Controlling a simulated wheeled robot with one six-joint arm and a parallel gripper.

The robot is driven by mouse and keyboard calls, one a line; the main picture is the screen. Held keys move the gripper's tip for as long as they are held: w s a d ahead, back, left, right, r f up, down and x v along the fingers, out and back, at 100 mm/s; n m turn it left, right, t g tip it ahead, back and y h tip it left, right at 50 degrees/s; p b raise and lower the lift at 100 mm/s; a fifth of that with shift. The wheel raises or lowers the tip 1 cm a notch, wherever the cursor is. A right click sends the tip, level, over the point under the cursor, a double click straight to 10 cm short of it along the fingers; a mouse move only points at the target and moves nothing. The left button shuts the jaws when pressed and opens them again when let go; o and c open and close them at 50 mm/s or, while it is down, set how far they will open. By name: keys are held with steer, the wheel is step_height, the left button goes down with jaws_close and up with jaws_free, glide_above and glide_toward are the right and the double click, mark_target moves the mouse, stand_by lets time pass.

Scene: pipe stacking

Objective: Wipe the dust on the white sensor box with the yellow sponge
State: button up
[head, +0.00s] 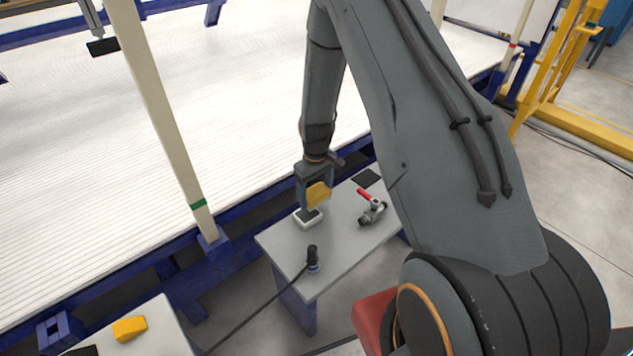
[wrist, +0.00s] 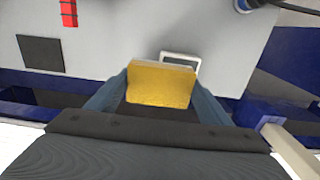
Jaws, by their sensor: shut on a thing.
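My gripper (head: 314,200) is shut on the yellow sponge (head: 319,194) and holds it over the small grey table. The white sensor box (head: 299,224) is a small box with a pale rim and a dark top, on the table just below the sponge. In the wrist view the sponge (wrist: 160,86) is between the two fingers and hides most of the box (wrist: 182,57); only the box's far edge shows. I cannot tell whether the sponge touches the box. Dust cannot be made out on the part of the box in view.
A valve with a red handle (head: 369,204) and a dark square pad (head: 366,178) are on the table to the right. A black connector (head: 313,258) with a cable stands at the front. Another yellow block (head: 129,329) lies on a stand at lower left. A pale post (head: 160,110) rises at left.

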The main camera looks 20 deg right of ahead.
steer(key=shift+r+p, duration=1)
steer(key=shift+r, duration=1.05)
